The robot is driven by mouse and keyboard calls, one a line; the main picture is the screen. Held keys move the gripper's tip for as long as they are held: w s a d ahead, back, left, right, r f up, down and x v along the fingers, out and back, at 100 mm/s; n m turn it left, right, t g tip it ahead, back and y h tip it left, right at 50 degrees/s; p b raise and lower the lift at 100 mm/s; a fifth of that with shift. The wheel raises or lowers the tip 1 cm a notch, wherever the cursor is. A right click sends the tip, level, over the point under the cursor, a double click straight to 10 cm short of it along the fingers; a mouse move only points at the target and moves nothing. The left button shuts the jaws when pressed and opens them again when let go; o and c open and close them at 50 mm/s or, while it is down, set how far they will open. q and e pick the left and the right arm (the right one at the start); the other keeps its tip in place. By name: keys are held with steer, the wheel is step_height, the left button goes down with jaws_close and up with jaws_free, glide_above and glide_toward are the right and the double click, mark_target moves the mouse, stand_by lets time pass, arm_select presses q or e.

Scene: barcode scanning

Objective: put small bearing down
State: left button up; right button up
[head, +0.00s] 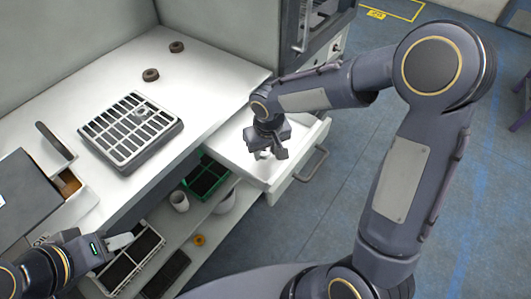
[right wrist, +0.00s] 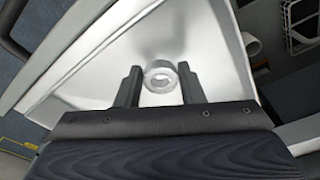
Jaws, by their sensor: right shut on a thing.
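The small bearing (right wrist: 160,86) is a silver ring, seen in the right wrist view between the two dark fingertips. My right gripper (head: 267,153) reaches down into an open white drawer (head: 238,140). In the right wrist view this gripper (right wrist: 160,85) is shut on the bearing, above or at the drawer's pale floor; whether the bearing touches the floor I cannot tell. In the head view the bearing is mostly hidden by the gripper. My left gripper (head: 117,242) is at the lower left of the head view, above a shelf tray; its jaw opening is unclear.
A slotted grey tray (head: 112,143) with a small metal part on it lies on the white worktop. Two brown rings (head: 151,75) (head: 176,46) lie behind it. A green crate (head: 204,181), cups and dark bins stand on the shelf below. Drawer walls surround my right gripper.

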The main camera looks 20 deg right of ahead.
steer(key=shift+f, duration=0.85)
steer(key=shift+f, duration=0.2)
steer(key=o, duration=1)
steer(key=shift+r, duration=0.1)
